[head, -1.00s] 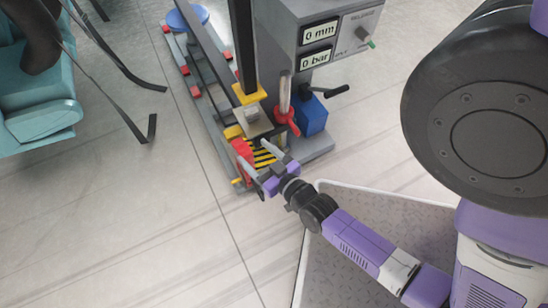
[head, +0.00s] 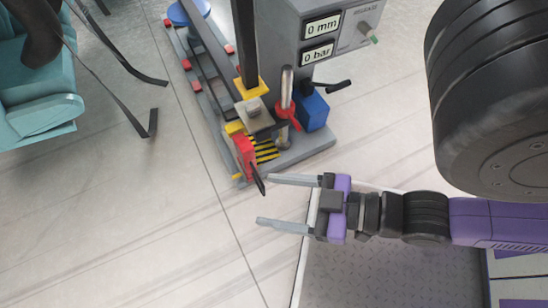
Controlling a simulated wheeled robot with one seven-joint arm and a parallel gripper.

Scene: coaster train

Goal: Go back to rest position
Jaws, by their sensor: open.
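My gripper (head: 276,202) is in the lower middle of the head view, at the end of my purple and black arm. Its two grey fingers point left and are wide apart, with nothing between them. It is in front of the grey machine (head: 262,88). The upper finger's tip appears close to a dark lever (head: 258,180) by a red part (head: 244,152) at the machine's near end. I cannot tell whether they touch.
The machine has displays reading 0 mm and 0 bar, a red handle (head: 287,113) and a blue block (head: 311,112). A teal seat (head: 38,90) with dark straps is at upper left. The tiled floor (head: 130,220) at lower left is clear.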

